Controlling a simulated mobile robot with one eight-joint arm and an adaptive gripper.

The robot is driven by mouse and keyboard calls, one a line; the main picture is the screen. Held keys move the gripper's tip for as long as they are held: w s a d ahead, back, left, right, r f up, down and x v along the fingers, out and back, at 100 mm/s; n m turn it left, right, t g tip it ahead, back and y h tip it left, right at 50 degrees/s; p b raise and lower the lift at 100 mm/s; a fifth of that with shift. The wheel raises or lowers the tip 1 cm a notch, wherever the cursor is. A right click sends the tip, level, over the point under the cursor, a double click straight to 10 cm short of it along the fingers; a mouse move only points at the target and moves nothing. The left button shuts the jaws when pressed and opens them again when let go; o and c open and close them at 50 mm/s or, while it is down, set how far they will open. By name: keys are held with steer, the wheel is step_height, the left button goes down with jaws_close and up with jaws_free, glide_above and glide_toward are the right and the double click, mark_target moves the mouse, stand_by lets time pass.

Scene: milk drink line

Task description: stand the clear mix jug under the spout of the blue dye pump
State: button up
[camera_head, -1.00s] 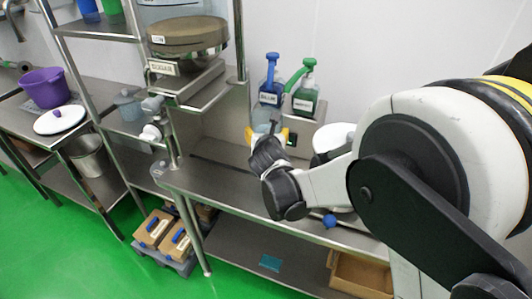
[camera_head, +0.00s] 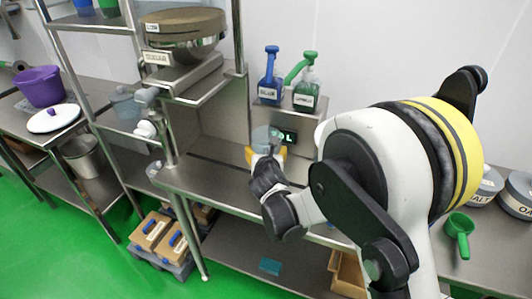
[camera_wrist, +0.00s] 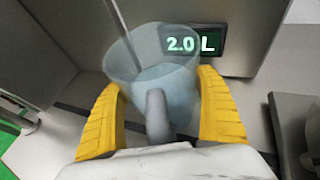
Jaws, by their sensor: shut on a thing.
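The clear mix jug (camera_head: 261,137) is a see-through, bluish tapered vessel. In the head view it is in front of the stand of the blue dye pump (camera_head: 269,88), below it. My gripper (camera_head: 265,157) is shut on the jug; in the wrist view its yellow fingers (camera_wrist: 160,118) hold both sides and the jug (camera_wrist: 148,72) is a little tilted in the picture, its grey handle between them. The pump has a blue head and a labelled bottle. I cannot tell whether the jug touches the bench or is exactly under the spout.
A green pump (camera_head: 306,92) stands right of the blue one. The stand's display (camera_wrist: 194,44) reads 2.0 L. A thin rod (camera_wrist: 121,25) crosses the jug's rim. Lidded tubs (camera_head: 489,185) and a green scoop (camera_head: 459,232) are at the right. A shelf with a scale is at the left.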

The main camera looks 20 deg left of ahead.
steer(key=shift+f, duration=0.1)
steer(key=o, duration=1.3)
steer(key=shift+r, duration=0.25)
steer(key=p+v, duration=0.3)
steer(key=v, duration=0.9)
steer(key=shift+f, duration=0.1)
